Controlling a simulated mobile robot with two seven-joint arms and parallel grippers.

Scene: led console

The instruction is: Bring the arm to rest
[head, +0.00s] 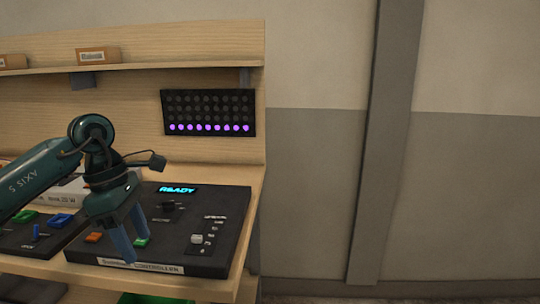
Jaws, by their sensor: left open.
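My left gripper (131,229) comes in from the left and hangs over the left part of the dark controller console (200,258), fingers pointing down. Its fingers are apart with nothing seen between them. A green button (141,243) shows right beside the fingertips; I cannot tell whether they touch it. An orange button (94,237) lies to the left. The console display (177,189) reads "READY" in cyan. The LED panel (208,112) on the back board has its bottom row lit purple and its upper rows dark. My right gripper is not in view.
A second control box (36,240) with green and blue parts stands left of the console. A shelf (160,66) with small labelled boxes (98,55) runs above. The bench ends right of the console. Beyond it are a wall and a grey post (385,140).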

